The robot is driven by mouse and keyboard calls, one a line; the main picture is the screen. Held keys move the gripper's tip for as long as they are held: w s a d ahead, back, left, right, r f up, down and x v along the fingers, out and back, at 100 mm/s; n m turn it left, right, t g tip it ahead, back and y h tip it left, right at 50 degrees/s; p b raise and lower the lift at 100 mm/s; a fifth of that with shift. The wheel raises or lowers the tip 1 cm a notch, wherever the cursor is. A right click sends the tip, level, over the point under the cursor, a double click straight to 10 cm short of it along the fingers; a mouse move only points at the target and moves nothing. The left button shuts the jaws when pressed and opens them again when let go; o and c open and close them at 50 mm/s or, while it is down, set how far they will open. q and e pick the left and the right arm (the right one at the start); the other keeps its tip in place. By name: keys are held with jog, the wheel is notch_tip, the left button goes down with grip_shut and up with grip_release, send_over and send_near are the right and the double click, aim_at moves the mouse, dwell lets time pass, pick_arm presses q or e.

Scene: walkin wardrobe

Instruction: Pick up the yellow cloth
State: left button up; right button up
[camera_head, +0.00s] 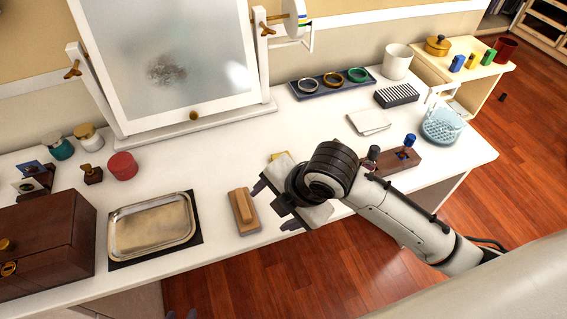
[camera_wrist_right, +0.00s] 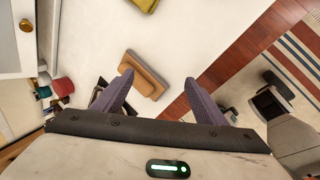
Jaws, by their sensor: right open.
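The yellow cloth (camera_head: 281,155) lies on the white tabletop in the head view, mostly hidden behind my right wrist.
A wooden brush (camera_head: 243,211) lies left of my right gripper. A metal tray (camera_head: 193,236) and a dark wooden box (camera_head: 78,254) are farther left. A tilting mirror (camera_head: 170,60) stands behind. A wooden holder (camera_head: 405,160) is right, near my right arm.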

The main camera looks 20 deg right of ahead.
jog(key=w+n, duration=0.2)
jog(key=w+d+r+n, duration=0.1)
jog(key=n, duration=0.1)
jog(key=w+d+r+n+h, duration=0.1)
jog(key=w+n, duration=0.1)
jog(key=shift+w+d+r+n, duration=0.1)
jog(key=shift+w+r+n, duration=0.1)
jog(key=shift+w+n, duration=0.15)
jog(key=w+d+n, duration=0.1)
jog(key=w+n, duration=0.1)
jog(key=w+d+n+h, duration=0.1)
jog(key=w+d+n, duration=0.1)
jog(key=w+d+f+n, duration=0.1)
jog(key=w+n, duration=0.1)
jog(key=shift+w+d+h, duration=0.2)
jog(key=shift+d+h, duration=0.1)
jog(key=shift+h, duration=0.1)
jog(key=x, duration=0.5)
jog(key=shift+w+f, duration=0.25)
jog(key=shift+w, duration=0.05)
jog(key=c, duration=1.1)
